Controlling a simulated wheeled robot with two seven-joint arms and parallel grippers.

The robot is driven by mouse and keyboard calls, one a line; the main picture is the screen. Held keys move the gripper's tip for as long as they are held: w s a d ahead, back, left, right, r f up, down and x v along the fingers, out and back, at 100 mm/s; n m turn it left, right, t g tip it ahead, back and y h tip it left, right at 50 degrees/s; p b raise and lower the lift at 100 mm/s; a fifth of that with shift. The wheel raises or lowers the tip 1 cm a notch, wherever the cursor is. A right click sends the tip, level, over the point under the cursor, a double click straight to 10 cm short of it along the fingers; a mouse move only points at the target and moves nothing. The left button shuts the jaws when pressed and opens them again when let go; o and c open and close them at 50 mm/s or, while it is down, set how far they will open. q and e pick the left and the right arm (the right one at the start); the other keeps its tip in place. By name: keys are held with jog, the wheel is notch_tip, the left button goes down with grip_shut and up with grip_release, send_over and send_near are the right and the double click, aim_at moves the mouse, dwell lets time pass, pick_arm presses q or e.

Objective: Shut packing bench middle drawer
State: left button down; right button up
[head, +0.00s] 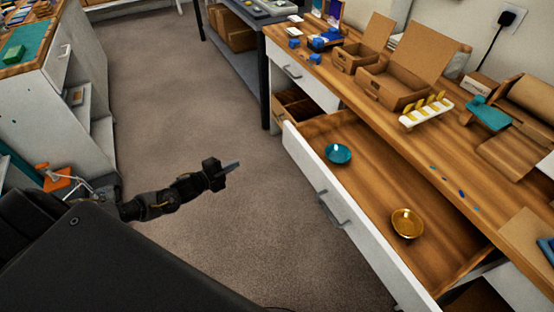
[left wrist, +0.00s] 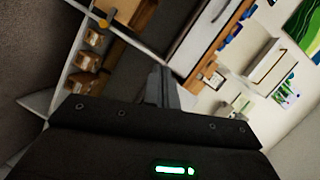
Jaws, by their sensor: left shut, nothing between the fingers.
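The packing bench's middle drawer (head: 345,215) is pulled well out, with its white front and grey handle (head: 331,207) facing the aisle. A teal dish (head: 338,154) and a golden dish (head: 407,223) sit inside it on the wooden bottom. My left gripper (head: 231,166) is shut and empty over the carpet, to the left of the drawer front and apart from it. Its shut fingers also show in the left wrist view (left wrist: 161,87). My right gripper is not in view.
Open cardboard boxes (head: 400,82) and a white rack with yellow pieces (head: 425,111) stand on the bench top. A white cabinet (head: 62,75) with a wooden top is at the left. Carpet (head: 180,80) between them is clear.

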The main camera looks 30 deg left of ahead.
pick_arm(q)
jog(key=d+r+m+h+b, duration=0.4)
jog(key=r+m+h, duration=0.2)
jog(key=r+m, duration=0.15)
send_near(285, 137)
jog(key=x, duration=0.6)
jog(key=shift+w+p, duration=0.2)
jog(key=shift+p, duration=0.1)
jog(key=shift+w+d, duration=0.15)
jog(key=shift+w, duration=0.05)
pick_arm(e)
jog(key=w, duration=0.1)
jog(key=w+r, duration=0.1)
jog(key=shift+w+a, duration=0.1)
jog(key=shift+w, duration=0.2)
